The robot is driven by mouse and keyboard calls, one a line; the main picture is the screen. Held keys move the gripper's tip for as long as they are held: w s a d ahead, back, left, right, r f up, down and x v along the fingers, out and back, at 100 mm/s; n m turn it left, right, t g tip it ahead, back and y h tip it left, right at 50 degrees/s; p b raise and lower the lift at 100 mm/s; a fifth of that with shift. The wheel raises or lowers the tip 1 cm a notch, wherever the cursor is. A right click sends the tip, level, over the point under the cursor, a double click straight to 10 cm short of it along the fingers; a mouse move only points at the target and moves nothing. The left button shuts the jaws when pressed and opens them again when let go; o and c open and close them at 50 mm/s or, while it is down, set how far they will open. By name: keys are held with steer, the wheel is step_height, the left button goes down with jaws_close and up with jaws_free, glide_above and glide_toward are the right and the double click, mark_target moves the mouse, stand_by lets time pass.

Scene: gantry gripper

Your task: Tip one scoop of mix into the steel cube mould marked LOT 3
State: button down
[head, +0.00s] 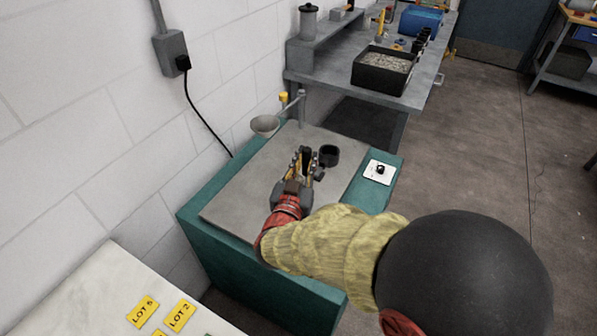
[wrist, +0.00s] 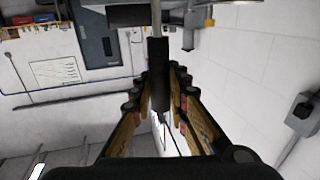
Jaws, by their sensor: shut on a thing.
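My gripper (head: 305,160) is over the grey plate of a teal stand. In the wrist view its jaws are shut on a black handle (wrist: 159,75) with a thin steel rod running out to the top edge, which fits the scoop. A round black cup (head: 328,156) shows just right of the jaws in the head view. I cannot tell whether it is the scoop's bowl or what it holds. The mix looks like the grey grainy stuff in a black tub (head: 371,77) on the back bench. Yellow LOT 5 (head: 143,312) and LOT 2 (head: 180,315) tags lie at lower left. No LOT 3 mark or mould shows.
The teal stand (head: 325,292) carries a white knob panel (head: 380,171). A grey bowl (head: 265,125) and a post (head: 302,106) stand at its far left, by the block wall. The grey back bench (head: 330,77) holds several items. Open floor lies to the right.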

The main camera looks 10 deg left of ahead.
steer(key=shift+g, duration=0.7)
steer(key=f+b, duration=0.1)
steer(key=f, duration=0.1)
steer(key=a+f+b, duration=0.1)
steer(key=shift+w+a+f+b, duration=0.1)
steer(key=shift+a+f+b, duration=0.05)
steer(key=shift+f+b, duration=0.2)
steer(key=w+g+p, duration=0.1)
steer(key=p, duration=0.1)
steer(key=w+g+p, duration=0.1)
steer(key=p, duration=0.1)
steer(key=w+d+m+g+y+p, duration=0.1)
steer(key=p, duration=0.1)
steer(key=shift+f, duration=0.65)
steer(key=shift+w+d+f+g+p, duration=0.15)
steer(key=shift+w+g+p, duration=0.25)
steer(key=shift+p, duration=0.65)
steer(key=shift+w+d+f+g+p, duration=0.15)
steer(key=shift+g+p, duration=0.35)
steer(key=shift+p, duration=0.5)
steer(key=shift+w+d+f+m+g+y+p, duration=0.2)
steer(key=shift+w+g+p, duration=0.3)
steer(key=shift+p, duration=1.2)
steer(key=shift+w+d+f+m+g+y+p, duration=0.1)
steer(key=shift+w+f+g+y+p, duration=0.25)
steer(key=shift+p, duration=1.3)
steer(key=shift+w+d+f+g+p, duration=0.25)
steer(key=shift+w+f+g+p, duration=0.55)
steer(key=shift+p, duration=2.35)
